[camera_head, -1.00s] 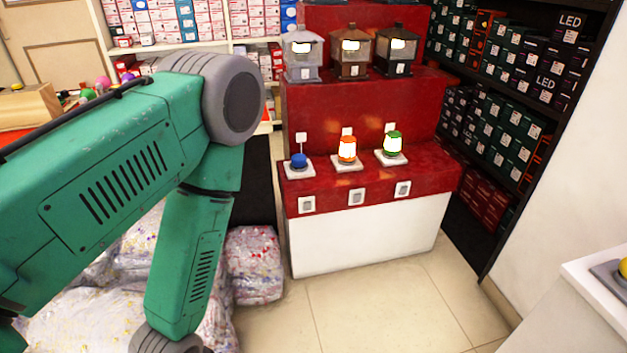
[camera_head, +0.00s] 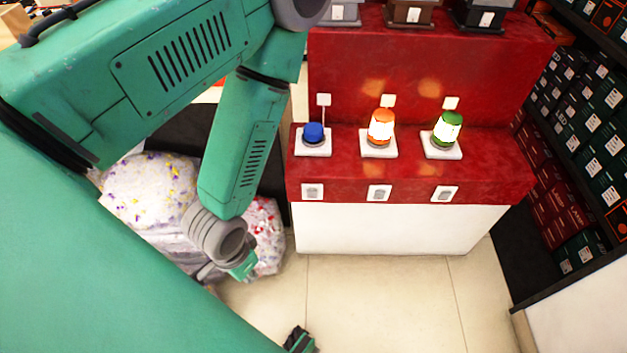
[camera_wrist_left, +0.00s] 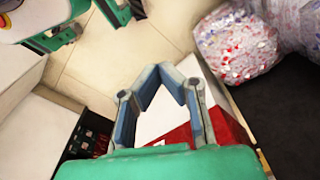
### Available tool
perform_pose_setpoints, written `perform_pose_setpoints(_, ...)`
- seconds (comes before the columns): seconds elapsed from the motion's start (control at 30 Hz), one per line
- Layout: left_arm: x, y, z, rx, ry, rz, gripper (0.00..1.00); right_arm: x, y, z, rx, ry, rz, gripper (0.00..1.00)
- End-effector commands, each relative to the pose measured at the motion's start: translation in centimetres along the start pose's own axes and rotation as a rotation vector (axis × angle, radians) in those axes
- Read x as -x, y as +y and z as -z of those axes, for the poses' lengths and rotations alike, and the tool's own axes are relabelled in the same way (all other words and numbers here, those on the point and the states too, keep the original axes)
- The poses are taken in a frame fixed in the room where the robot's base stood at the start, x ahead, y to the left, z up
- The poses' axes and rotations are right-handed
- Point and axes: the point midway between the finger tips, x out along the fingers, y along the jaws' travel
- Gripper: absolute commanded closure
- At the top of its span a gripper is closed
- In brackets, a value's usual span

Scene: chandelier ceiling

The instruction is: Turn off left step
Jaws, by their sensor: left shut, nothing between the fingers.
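The lower step of the red-covered display (camera_head: 340,172) holds three small lamps. The left blue lamp (camera_head: 313,134) is dark. The middle orange lamp (camera_head: 381,127) and right green lamp (camera_head: 447,129) glow. A white switch plate is on the red front below each: left switch (camera_head: 312,191), middle switch (camera_head: 379,193), right switch (camera_head: 444,194). My left gripper (camera_head: 240,268) hangs low, left of the display's white base, apart from the switches in the picture. In the left wrist view its fingers (camera_wrist_left: 166,70) are shut and empty, with red cloth and white base behind.
Speckled bags (camera_head: 150,190) lie on the floor behind my left arm. Dark shelves of boxes (camera_head: 590,130) stand at the right. Tiled floor (camera_head: 380,295) before the display is clear. Three lanterns, partly cut off, stand on the upper step.

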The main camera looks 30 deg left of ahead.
Motion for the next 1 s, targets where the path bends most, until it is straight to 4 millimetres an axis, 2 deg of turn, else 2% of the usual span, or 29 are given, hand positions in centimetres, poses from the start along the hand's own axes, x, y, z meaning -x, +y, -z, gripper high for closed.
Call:
perform_pose_setpoints(0.07,0.0,0.0,0.0,0.000,-0.001,0.000,1.00,0.0,0.0,0.0,0.000,-0.001,0.000,0.66)
perform_pose_setpoints(0.1,0.0,0.0,0.0,0.000,-0.001,0.000,1.00,0.0,0.0,0.0,0.000,-0.001,0.000,0.60)
perform_pose_setpoints(0.27,-0.9,0.5,1.0,-0.055,0.038,-0.029,1.00,-0.6,0.0,0.0,0.000,0.000,0.000,0.60)
perform_pose_setpoints(0.37,-2.4,1.3,3.4,-0.165,0.115,-0.068,1.00,-1.6,0.0,-0.1,0.000,0.001,0.000,0.60)
perform_pose_setpoints(0.5,-4.3,1.5,8.7,-0.380,0.294,-0.080,1.00,-3.4,0.0,-0.1,0.000,0.001,0.000,0.60)
perform_pose_setpoints(0.7,-5.3,-0.9,15.8,-0.647,0.519,0.053,1.00,-5.3,-0.1,-0.2,0.000,0.001,0.000,0.60)
perform_pose_setpoints(0.83,-5.2,-2.8,18.4,-0.751,0.589,0.152,1.00,-6.0,-0.1,-0.3,0.000,0.001,0.000,0.60)
perform_pose_setpoints(1.0,-4.9,-3.8,19.7,-0.809,0.615,0.210,1.00,-6.1,-0.1,-0.3,0.000,0.001,0.000,0.60)
